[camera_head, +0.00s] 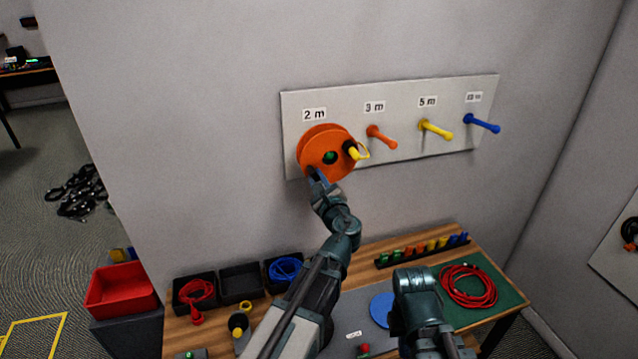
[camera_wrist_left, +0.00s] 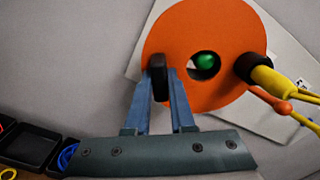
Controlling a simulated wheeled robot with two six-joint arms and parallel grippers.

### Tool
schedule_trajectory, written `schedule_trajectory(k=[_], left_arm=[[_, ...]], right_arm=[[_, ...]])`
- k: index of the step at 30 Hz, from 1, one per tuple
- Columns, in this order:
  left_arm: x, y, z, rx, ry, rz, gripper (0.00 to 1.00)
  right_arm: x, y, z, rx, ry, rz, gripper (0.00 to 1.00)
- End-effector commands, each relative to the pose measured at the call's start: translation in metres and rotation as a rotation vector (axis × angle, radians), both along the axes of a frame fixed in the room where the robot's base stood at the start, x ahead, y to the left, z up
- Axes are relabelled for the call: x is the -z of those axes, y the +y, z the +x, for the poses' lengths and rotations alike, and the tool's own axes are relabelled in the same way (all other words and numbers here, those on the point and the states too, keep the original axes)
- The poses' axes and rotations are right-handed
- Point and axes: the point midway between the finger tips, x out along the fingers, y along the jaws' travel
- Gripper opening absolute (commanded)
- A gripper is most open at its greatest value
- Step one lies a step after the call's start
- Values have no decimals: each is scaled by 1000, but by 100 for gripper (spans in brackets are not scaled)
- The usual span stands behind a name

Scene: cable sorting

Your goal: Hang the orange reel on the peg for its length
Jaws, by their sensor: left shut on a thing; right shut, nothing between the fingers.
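The orange reel (camera_head: 318,158) is up against the white peg board (camera_head: 395,160), under the 2 m label. A green peg end (camera_head: 330,157) shows inside its centre hole, also in the left wrist view (camera_wrist_left: 207,62). I cannot tell how far the peg reaches through. A black piece with a yellow plug (camera_head: 357,152) sits on the reel's right side. My left gripper (camera_head: 318,178) is shut on the reel's lower left rim, and its fingers show in the left wrist view (camera_wrist_left: 170,88). My right gripper (camera_head: 414,282) is low over the table, its fingertips hidden.
Orange, yellow and blue pegs (camera_head: 381,137) stick out to the right. Below is a wooden table (camera_head: 440,240) with a red cable coil (camera_head: 468,285), black bins (camera_head: 240,283), a blue disc (camera_head: 382,309) and a rack of coloured pieces (camera_head: 420,250). A red bin (camera_head: 120,289) stands left.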

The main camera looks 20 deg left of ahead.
Motion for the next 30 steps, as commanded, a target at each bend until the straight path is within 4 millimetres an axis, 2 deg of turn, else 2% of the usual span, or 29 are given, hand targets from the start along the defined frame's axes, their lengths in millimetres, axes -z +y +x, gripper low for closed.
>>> schedule_trajectory(k=[30], left_arm=[[9,37,55,-1,-1,0,0]], right_arm=[[9,0,0,-2,0,0,0]])
